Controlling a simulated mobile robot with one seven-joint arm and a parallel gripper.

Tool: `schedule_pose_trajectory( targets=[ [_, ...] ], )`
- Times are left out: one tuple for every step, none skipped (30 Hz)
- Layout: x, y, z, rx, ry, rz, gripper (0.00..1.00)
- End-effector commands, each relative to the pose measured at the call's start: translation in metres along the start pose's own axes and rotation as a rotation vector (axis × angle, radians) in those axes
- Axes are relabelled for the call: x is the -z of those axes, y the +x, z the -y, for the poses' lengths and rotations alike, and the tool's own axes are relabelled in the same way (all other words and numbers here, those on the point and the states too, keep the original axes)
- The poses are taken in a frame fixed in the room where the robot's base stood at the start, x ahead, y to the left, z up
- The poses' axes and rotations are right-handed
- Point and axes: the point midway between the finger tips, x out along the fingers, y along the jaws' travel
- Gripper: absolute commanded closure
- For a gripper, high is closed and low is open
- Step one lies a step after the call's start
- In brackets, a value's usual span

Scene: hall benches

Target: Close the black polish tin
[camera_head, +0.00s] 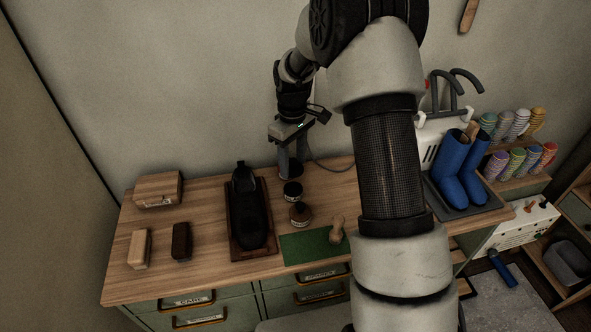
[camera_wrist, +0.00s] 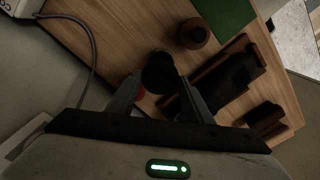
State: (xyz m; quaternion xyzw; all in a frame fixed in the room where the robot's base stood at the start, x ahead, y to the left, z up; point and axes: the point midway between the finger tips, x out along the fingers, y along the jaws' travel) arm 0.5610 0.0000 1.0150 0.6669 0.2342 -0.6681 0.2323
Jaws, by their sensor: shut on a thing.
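My gripper (camera_head: 291,172) is upright over the back of the bench. Its fingers are shut on a dark round piece that looks like the lid (camera_head: 291,171) of the black tin. The small black polish tin (camera_head: 292,191) stands on the bench just in front of and below the fingertips. In the wrist view a black round shape (camera_wrist: 159,74) lies between the fingertips of my gripper (camera_wrist: 160,82); where lid ends and tin begins is too dark to tell. A brown tin (camera_head: 300,214) stands nearer the front, also in the wrist view (camera_wrist: 193,34).
A black shoe (camera_head: 246,212) on a wooden stand is left of the tins. A green mat (camera_head: 305,246) and a wooden dauber (camera_head: 337,229) are in front. Two brushes (camera_head: 181,241) (camera_head: 139,248) and a wooden box (camera_head: 158,188) are at left. Blue boots (camera_head: 463,165) stand right.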

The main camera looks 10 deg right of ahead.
Motion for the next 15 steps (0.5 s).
schedule_pose_trajectory(
  targets=[
    [0.001,0.002,0.000,0.000,0.000,0.000,0.75],
    [0.001,0.003,0.000,0.000,0.000,0.000,0.75],
    [0.000,0.004,0.000,0.000,0.000,0.000,0.75],
    [0.000,0.006,0.000,0.000,0.000,0.000,0.75],
    [0.000,0.008,0.000,0.001,0.000,0.000,0.75],
    [0.000,0.011,0.000,0.001,0.000,0.001,0.75],
    [0.000,0.013,0.000,0.001,0.000,0.001,0.75],
    [0.000,0.015,0.000,0.001,0.000,0.001,0.75],
    [0.000,0.019,0.000,0.001,0.000,0.001,0.75],
    [0.000,0.022,0.000,0.001,0.000,0.001,0.75],
    [0.000,0.025,0.000,0.001,0.000,0.001,0.75],
    [0.000,0.029,0.000,0.001,0.000,0.001,0.75],
    [0.000,0.032,0.000,0.001,0.000,0.001,0.75],
    [0.000,0.035,0.000,0.001,0.000,0.001,0.75],
    [0.000,0.039,0.000,0.001,0.000,0.001,0.75]
  ],
)
